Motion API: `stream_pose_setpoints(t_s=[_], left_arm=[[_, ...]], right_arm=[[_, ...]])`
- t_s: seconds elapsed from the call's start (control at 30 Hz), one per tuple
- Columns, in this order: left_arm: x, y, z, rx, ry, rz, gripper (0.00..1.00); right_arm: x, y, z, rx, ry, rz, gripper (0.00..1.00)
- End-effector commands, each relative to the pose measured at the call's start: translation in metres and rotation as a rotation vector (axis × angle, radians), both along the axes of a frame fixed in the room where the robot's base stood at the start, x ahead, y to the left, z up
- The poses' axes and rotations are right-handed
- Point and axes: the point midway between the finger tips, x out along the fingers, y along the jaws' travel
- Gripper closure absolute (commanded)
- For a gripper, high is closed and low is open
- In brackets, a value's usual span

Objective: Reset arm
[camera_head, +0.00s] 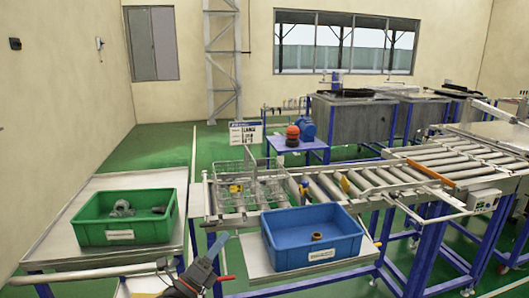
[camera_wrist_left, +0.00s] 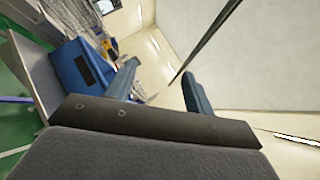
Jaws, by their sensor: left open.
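My left gripper (camera_head: 200,258) is low in the head view, between the green bin and the blue bin. In the left wrist view its two blue fingers stand apart with nothing between them (camera_wrist_left: 160,85). It is open and empty. My right gripper is not in view. The green bin (camera_head: 125,232) stands on a metal table at the left and holds a grey part (camera_head: 122,208) and a darker part (camera_head: 158,210). The blue bin (camera_head: 313,246) holds a small brownish ring-like part (camera_head: 317,236). A blue bin also shows in the left wrist view (camera_wrist_left: 72,66).
A wire basket (camera_head: 255,185) sits on the roller conveyor (camera_head: 380,180) behind the blue bin. A blue-topped stand (camera_head: 296,145) with red and blue items is farther back. Open green floor (camera_head: 160,155) lies behind the left table.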

Motion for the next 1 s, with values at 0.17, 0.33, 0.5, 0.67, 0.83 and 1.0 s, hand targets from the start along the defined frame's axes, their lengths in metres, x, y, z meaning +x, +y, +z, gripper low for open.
stream_pose_setpoints(t_s=[0.17, 0.33, 0.5, 0.67, 0.83, 1.0], left_arm=[[-0.007, 0.034, -0.049, -0.328, 0.332, 0.125, 0.47], [-0.029, 0.065, -0.111, -0.633, 0.644, 0.262, 0.47], [-0.072, 0.09, -0.18, -0.93, 0.944, 0.424, 0.47], [-0.132, 0.103, -0.244, -1.19, 1.212, 0.609, 0.47], [-0.194, 0.107, -0.288, -1.394, 1.419, 0.792, 0.47], [-0.239, 0.106, -0.311, -1.511, 1.542, 0.924, 0.47]], right_arm=[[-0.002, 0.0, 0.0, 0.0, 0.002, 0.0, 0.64], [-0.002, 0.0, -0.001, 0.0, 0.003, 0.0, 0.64], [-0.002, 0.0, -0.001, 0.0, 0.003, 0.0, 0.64], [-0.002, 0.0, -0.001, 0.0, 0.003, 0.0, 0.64], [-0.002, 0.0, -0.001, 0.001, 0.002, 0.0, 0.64], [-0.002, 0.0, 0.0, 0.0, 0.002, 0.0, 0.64]])
